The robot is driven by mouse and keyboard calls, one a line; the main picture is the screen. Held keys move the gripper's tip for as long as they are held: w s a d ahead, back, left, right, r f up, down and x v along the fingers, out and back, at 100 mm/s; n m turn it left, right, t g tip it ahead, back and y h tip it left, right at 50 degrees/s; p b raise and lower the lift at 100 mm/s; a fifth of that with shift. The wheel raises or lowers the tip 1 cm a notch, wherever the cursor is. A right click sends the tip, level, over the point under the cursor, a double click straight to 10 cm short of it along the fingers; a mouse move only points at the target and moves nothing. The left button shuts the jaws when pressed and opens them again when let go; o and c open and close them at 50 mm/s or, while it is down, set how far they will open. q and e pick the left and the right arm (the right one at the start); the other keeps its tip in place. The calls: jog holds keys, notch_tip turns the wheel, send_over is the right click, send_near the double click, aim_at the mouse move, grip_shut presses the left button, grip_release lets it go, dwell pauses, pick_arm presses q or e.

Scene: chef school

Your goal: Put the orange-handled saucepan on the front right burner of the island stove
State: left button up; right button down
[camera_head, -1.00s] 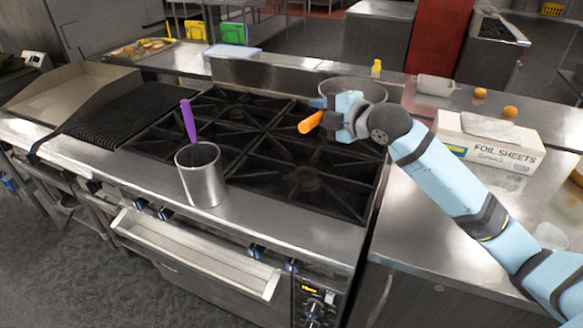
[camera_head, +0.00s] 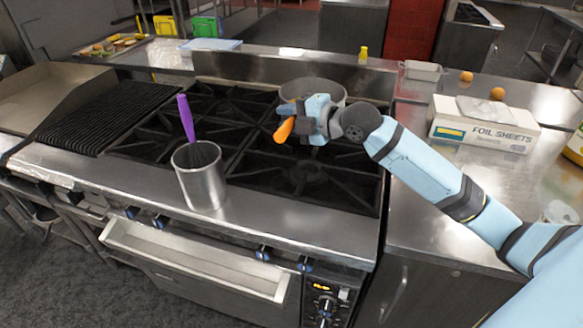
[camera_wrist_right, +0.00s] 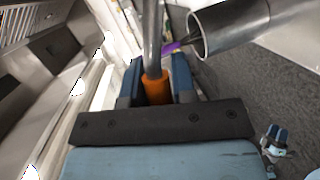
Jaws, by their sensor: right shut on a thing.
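The grey saucepan (camera_head: 325,91) is over the back right of the island stove (camera_head: 200,240), partly hidden behind my right gripper. Its orange handle (camera_head: 284,130) sticks out to the front left of the gripper. My right gripper (camera_head: 300,122) is shut on the handle; the right wrist view shows the orange handle (camera_wrist_right: 156,88) between its two fingers. I cannot tell whether the pan touches the grates. The front right burner (camera_head: 306,176) is bare, in front of and below the gripper.
A metal pot (camera_head: 203,178) with a purple-handled utensil (camera_head: 186,118) stands at the stove's front edge, left of the front right burner. A foil sheets box (camera_head: 484,124) sits on the right counter. A ridged grill (camera_head: 98,117) lies left of the burners.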

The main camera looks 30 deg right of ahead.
jog(key=shift+f, duration=7.35)
jog(key=c, duration=0.9)
grip_release()
jog(key=shift+f, duration=0.1)
jog(key=shift+c, duration=0.2)
